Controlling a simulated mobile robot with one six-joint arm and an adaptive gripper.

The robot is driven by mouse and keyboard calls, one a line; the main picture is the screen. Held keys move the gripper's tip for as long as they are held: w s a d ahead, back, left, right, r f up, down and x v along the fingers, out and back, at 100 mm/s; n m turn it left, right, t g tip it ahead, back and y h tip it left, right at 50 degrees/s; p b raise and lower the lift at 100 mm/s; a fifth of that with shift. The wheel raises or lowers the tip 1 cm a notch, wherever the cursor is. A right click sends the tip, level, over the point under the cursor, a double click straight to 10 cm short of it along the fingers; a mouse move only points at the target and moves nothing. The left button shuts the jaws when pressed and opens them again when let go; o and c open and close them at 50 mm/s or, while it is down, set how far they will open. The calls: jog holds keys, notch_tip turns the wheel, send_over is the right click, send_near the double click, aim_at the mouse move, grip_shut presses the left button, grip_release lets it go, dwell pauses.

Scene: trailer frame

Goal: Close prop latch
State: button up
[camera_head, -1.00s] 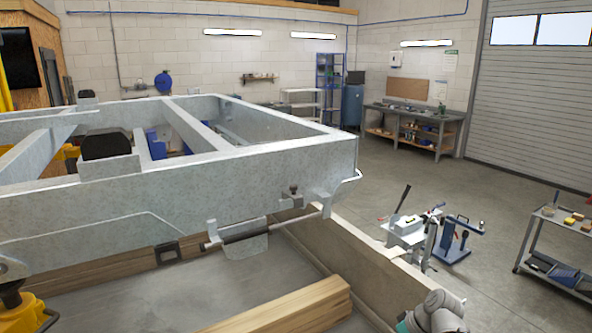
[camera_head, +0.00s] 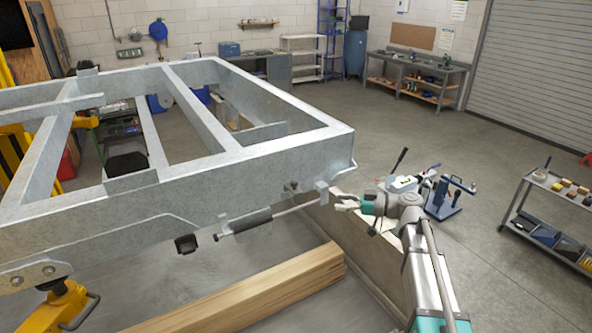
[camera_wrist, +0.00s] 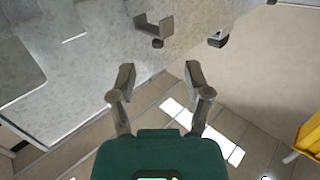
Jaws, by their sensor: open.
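The galvanized trailer frame (camera_head: 245,180) is raised and tilted in the head view. A prop bar with a dark sleeve (camera_head: 245,222) runs along its lower front edge. A small latch-like fitting (camera_head: 291,188) and a hook-shaped bracket (camera_head: 322,194) sit near the frame's corner. My gripper (camera_head: 347,201) is just right of that bracket, apart from it, with nothing in its fingers. In the wrist view, my gripper (camera_wrist: 160,75) is open and empty. A grey bracket (camera_wrist: 155,28) and a small dark-ended piece (camera_wrist: 219,38) lie beyond the fingertips. I cannot tell which is the latch.
A wooden beam (camera_head: 260,292) lies below the frame. A pale low wall (camera_head: 330,225) runs under my arm. A tool stand (camera_head: 448,200) is behind the arm, and a cart (camera_head: 560,215) stands right. Open floor lies behind and to the right.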

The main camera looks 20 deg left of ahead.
aim_at(294, 182)
jog(key=r, duration=0.2)
jog(key=w+a+r+n+y, duration=0.1)
jog(key=shift+r+p, duration=0.15)
jog(key=shift+p, duration=0.25)
jog(key=shift+s, duration=0.1)
jog(key=a, duration=0.9)
jog(key=s+a, duration=0.1)
jog(key=a, duration=0.3)
jog(key=shift+a, duration=0.3)
jog(key=shift+c, duration=0.3)
grip_shut()
